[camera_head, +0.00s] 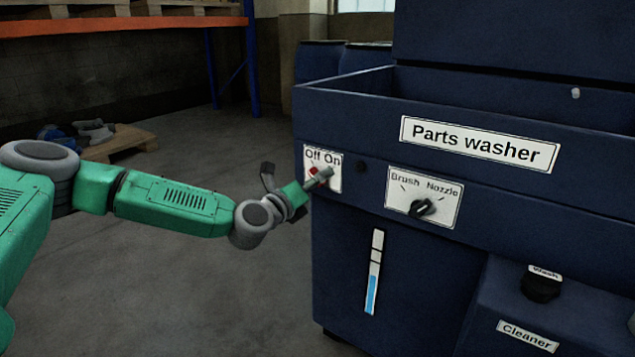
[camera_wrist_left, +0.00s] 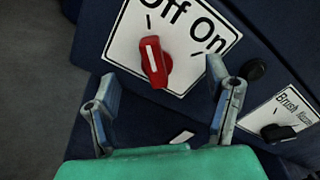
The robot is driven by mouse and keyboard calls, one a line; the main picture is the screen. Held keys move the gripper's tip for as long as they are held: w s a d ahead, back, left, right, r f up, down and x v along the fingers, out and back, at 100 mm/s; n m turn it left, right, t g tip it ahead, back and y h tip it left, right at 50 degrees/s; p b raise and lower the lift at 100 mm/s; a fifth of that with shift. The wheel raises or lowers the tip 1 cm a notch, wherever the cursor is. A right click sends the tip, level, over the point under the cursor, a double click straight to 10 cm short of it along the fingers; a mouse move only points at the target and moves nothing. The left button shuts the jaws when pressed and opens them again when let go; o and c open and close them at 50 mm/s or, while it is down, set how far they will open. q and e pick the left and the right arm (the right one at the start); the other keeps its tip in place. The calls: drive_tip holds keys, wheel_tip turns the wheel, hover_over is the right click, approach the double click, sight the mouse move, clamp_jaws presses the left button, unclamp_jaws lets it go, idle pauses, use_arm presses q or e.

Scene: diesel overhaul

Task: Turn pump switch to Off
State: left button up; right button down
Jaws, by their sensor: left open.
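The pump switch is a red knob (camera_wrist_left: 153,62) with a white line on a white Off/On plate (camera_wrist_left: 118,48). In the left wrist view the white line points up toward the Off mark. In the head view the plate (camera_head: 336,180) is at the washer's left front corner, and the knob is partly hidden by a finger. My left gripper (camera_head: 296,173) is open in front of the plate. In its wrist view its two fingers (camera_wrist_left: 160,82) are spread to either side below the knob, with nothing between them. My right gripper is not in view.
The blue parts washer (camera_head: 440,290) fills the right side. A Brush/Nozzle plate with a black knob (camera_head: 422,208) sits right of the switch, and a small black round part (camera_head: 361,167) lies between them. A black Wash knob (camera_head: 540,286) is lower right.

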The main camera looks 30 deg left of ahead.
use_arm(q)
drive_tip(key=shift+s+a, duration=0.15)
drive_tip(key=s, duration=0.6)
drive_tip(key=shift+s+a, duration=0.2)
drive_tip(key=shift+s, duration=0.15)
